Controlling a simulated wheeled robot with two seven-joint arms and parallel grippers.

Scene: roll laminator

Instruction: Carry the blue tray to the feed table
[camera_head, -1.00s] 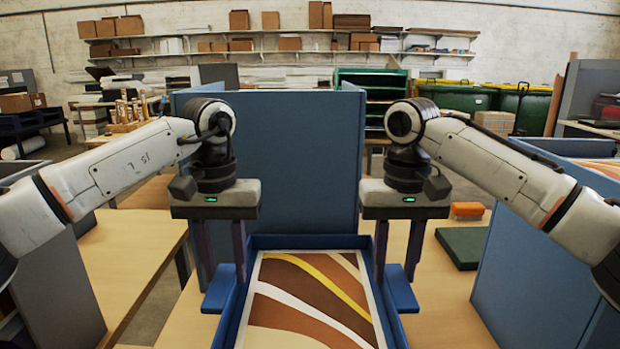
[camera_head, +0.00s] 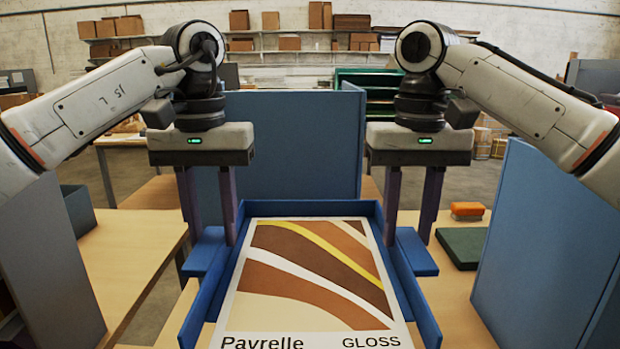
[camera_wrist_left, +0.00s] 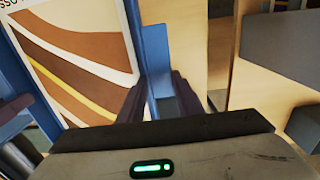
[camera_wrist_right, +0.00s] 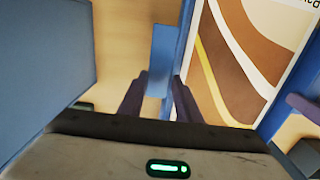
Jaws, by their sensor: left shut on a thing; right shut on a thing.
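The blue tray (camera_head: 421,300) is between my two arms in the head view, with a brown, cream and yellow printed sheet (camera_head: 310,275) reading "GLOSS" lying in it. My left gripper (camera_head: 208,238) is shut on the tray's left side handle, and my right gripper (camera_head: 411,235) is shut on the right side handle. The handle also shows between the fingers in the left wrist view (camera_wrist_left: 160,75) and the right wrist view (camera_wrist_right: 160,60). The tray looks roughly level and raised above the wooden table. I cannot tell which surface is the feed table.
A blue panel (camera_head: 300,140) stands upright behind the tray. Another blue panel (camera_head: 545,240) stands at the right. A green pad (camera_head: 462,246) and an orange brush-like block (camera_head: 467,210) lie on the wooden table (camera_head: 465,310). A second wooden table (camera_head: 130,250) is at the left.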

